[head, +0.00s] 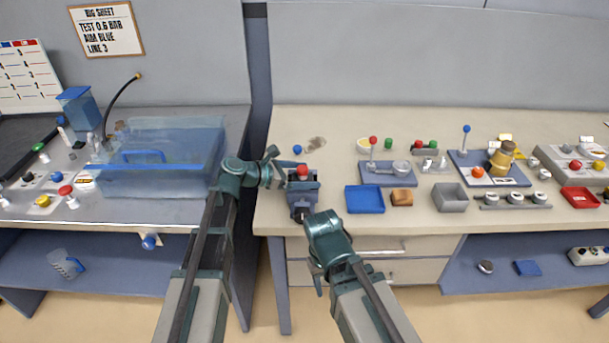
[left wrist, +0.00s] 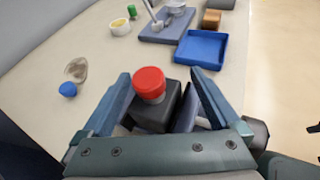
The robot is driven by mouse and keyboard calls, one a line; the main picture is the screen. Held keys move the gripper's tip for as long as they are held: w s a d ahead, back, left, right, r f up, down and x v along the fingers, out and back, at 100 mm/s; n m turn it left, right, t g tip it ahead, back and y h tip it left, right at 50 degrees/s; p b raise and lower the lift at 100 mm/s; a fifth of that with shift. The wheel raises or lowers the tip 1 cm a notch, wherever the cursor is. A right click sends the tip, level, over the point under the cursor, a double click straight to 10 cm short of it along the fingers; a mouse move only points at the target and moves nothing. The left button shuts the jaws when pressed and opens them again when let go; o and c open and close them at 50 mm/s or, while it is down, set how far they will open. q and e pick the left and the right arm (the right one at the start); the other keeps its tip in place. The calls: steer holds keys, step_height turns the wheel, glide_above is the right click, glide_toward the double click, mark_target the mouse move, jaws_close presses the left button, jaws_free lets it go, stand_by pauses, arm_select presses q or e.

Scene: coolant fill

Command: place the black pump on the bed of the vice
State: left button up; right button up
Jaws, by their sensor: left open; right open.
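The black pump (head: 302,179) is a dark block with a red knob on top. It stands upright at the blue-grey vice (head: 301,198), at the left front of the beige bench. In the left wrist view the pump (left wrist: 154,114) sits between the spread fingers of my left gripper (left wrist: 160,100), with a vice jaw (left wrist: 186,116) close on its right. The pump's underside is hidden, so its contact with the bed cannot be seen. My left gripper (head: 277,169) is open, left of the pump in the head view. My right gripper (head: 314,220) is open, low in front of the vice.
A blue tray (head: 364,199) and a brown block (head: 402,198) lie right of the vice. A blue cap (head: 297,149) lies behind it. A clear blue tank (head: 165,160) stands on the left bench. A gap separates the benches.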

arm_select(q)
steer(key=shift+s+a+r+p, duration=0.1)
steer(key=shift+a+r+p, duration=0.15)
steer(key=shift+r+p, duration=0.1)
steer(key=p+v, duration=0.4)
steer(key=v, duration=0.7)
steer(key=shift+a, duration=0.15)
steer(key=shift+s, duration=0.1)
